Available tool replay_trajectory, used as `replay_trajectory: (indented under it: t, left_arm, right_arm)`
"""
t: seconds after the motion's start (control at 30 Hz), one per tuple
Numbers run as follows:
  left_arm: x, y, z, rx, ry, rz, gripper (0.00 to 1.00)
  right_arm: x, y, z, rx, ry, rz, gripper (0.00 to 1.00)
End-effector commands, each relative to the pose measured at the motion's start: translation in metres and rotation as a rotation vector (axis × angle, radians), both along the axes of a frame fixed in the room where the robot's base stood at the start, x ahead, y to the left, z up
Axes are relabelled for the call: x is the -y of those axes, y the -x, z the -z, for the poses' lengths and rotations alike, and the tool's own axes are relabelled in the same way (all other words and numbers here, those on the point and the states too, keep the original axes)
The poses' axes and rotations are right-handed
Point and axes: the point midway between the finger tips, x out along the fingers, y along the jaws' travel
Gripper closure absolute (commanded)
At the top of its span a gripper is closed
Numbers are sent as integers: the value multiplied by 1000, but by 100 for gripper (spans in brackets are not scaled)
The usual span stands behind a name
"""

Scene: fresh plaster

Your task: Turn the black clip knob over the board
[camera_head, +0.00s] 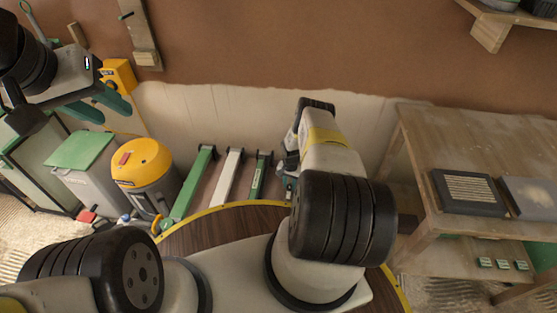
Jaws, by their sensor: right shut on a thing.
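Three long narrow boards lean side by side against the wall: a green one (190,188), a white one (229,178) and another green one (257,180). Each has a black clip at its top, such as the clip (265,154) on the right-hand green board. My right gripper (287,166) is just right of that clip, largely hidden behind my own wrist. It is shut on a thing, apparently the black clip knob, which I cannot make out. My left gripper (106,107) is high at the left, its green fingers apart and empty, away from the boards.
A yellow-topped canister (142,165) and a grey bin with a green lid (85,150) stand left of the boards. A wooden bench (440,150) at the right carries a black framed box (468,190). A small wooden shelf (495,25) juts from the wall above.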

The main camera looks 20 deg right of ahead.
Motion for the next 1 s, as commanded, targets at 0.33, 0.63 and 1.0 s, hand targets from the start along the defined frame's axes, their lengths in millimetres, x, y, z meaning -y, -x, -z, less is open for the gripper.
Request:
replay_trajectory:
  t: [0.33, 0.63, 1.0]
  left_arm:
    - [0, 0, 0, 0, 0, 0, 64]
    - [0, 0, 0, 0, 0, 0, 64]
    - [0, 0, 0, 0, 0, 0, 64]
  right_arm:
    - [0, 0, 0, 1, 1, -88, 100]
    - [1, 0, 0, 1, 1, -325, 100]
    - [1, -1, 0, 1, 0, -678, 100]
